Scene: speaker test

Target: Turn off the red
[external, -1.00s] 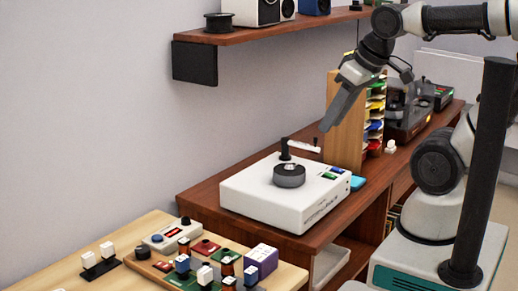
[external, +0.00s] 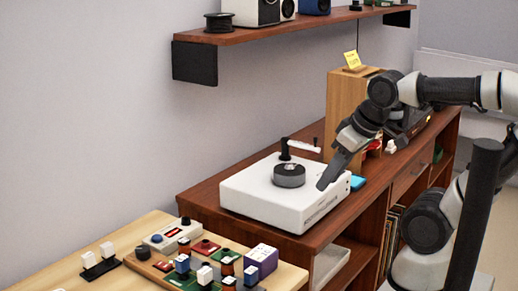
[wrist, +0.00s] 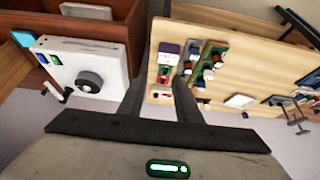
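My gripper (external: 325,183) hangs fingers-down by the right end of the white turntable-like device (external: 245,196), above the cabinet's front edge. In the wrist view my gripper (wrist: 160,80) has its two fingers apart, with nothing between them. Red things lie on the light wooden table at the lower left: a grey box with a red display (external: 172,233) and a small red board (external: 206,247). Both are well away from my gripper. I cannot tell which red thing is meant, or whether anything red is lit.
The table (external: 130,233) also holds white switches (external: 98,257), a purple box (external: 261,260) and several small modules. A brown cabinet (external: 205,200) bears the white device and a wooden organiser (external: 345,105). A shelf (external: 240,36) with speakers is above.

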